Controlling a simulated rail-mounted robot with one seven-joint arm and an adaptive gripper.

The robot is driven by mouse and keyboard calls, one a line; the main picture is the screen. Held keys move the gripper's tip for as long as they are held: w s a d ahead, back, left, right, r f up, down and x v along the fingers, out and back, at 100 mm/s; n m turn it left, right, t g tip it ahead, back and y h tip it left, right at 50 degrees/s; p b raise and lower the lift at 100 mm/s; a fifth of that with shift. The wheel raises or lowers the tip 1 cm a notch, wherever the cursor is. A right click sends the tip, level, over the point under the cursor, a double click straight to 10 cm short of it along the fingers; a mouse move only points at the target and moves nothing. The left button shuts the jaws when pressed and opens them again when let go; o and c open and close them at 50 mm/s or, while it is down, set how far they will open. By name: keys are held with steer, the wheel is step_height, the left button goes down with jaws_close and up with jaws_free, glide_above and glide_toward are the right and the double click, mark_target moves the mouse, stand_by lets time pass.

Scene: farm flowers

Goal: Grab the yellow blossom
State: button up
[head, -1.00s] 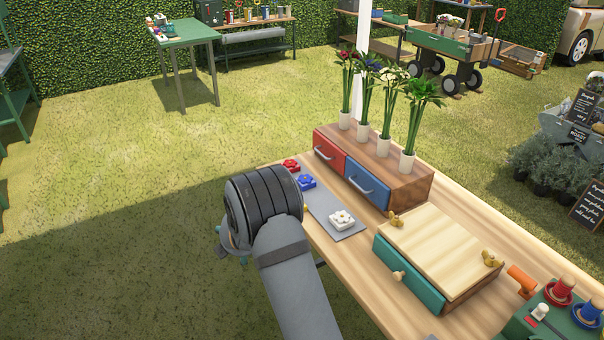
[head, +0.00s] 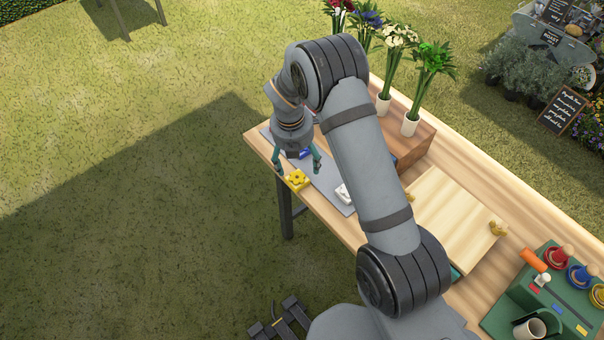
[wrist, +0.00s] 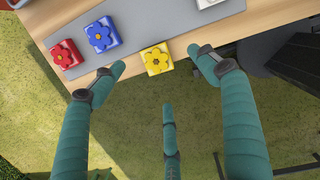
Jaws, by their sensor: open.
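The yellow blossom (head: 298,180) is a flower on a square yellow block at the front edge of the table, on the grey mat's near side. It also shows in the wrist view (wrist: 157,60), just beyond and between the fingertips. My gripper (head: 299,169) has teal fingers, spread open and empty, above the table edge close to the yellow blossom. In the wrist view my gripper (wrist: 158,72) has one fingertip on each side of the blossom, with a third finger below it. I see no contact.
The blue blossom (wrist: 102,35) and red blossom (wrist: 66,55) lie to the left on the grey mat (wrist: 140,25). Vases with flowers (head: 410,124) stand behind. Grass lies beyond the table's front edge.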

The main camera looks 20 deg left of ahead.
glide_above(297, 178)
steer(key=f, duration=0.4)
steer(key=shift+s+d+f+p, duration=0.2)
steer(key=shift+s+f+p, duration=0.1)
steer(key=shift+f+p, duration=0.05)
steer(key=shift+s+d+f, duration=0.1)
steer(key=shift+s+f, duration=0.05)
steer(key=shift+f, duration=0.1)
steer(key=shift+f+p, duration=0.35)
steer(key=shift+p, duration=0.1)
steer(key=f, duration=0.1)
steer(key=f+p, duration=0.1)
steer(key=f, duration=0.1)
steer(key=shift+w+a+f, duration=0.2)
steer(key=shift+a+f, duration=0.05)
steer(key=shift+a, duration=0.05)
steer(key=shift+f, duration=0.45)
steer(key=shift+c, duration=0.3)
steer(key=c, duration=1.1)
steer(key=shift+c, duration=0.5)
